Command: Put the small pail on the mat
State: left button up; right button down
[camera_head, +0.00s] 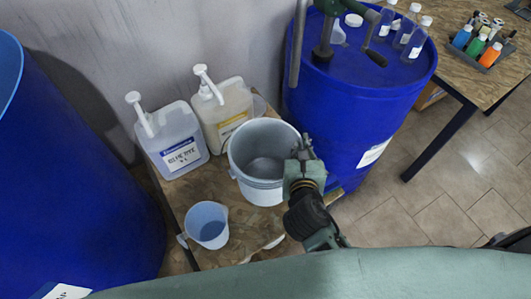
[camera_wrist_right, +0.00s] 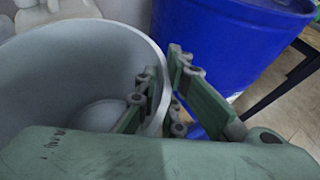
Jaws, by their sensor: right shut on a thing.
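The small pail (camera_head: 247,151) is a pale grey-white open bucket standing upright on a wooden stand. It looks empty. My right gripper (camera_head: 304,150) is at its right rim. In the right wrist view the pail (camera_wrist_right: 60,75) fills the left side, and the right gripper (camera_wrist_right: 164,82) is shut on the rim, one finger inside the wall and one outside. The pail's lower right side is partly hidden behind the gripper. I cannot make out a mat. My left gripper is not in view.
A small light-blue jug (camera_head: 208,222) and two pump-top jugs, one grey (camera_head: 172,143) and one cream (camera_head: 224,112), share the wooden stand (camera_head: 249,222). Blue drums stand left (camera_head: 75,185) and right (camera_head: 350,105). A table (camera_head: 465,62) with bottles is at the upper right.

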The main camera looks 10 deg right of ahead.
aim_at(273, 147)
jog(key=w+a+f, duration=0.4)
jog(key=w+a, duration=0.1)
jog(key=shift+w+a+f+b, duration=0.1)
jog(key=shift+a+f+b, duration=0.1)
jog(key=shift+a+b, duration=0.15)
jog(key=shift+w+a+f, duration=0.15)
jog(key=shift+w, duration=0.1)
jog(key=shift+a+f, duration=0.15)
jog(key=shift+f, duration=0.1)
notch_tip(273, 147, down, 3)
jog(key=shift+f+b, duration=0.2)
jog(key=shift+b, duration=0.25)
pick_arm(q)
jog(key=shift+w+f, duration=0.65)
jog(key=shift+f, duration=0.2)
pick_arm(e)
jog(key=shift+f, duration=0.15)
jog(key=shift+f, duration=0.15)
jog(key=c, duration=1.9)
grip_release()
jog(key=shift+o, duration=0.2)
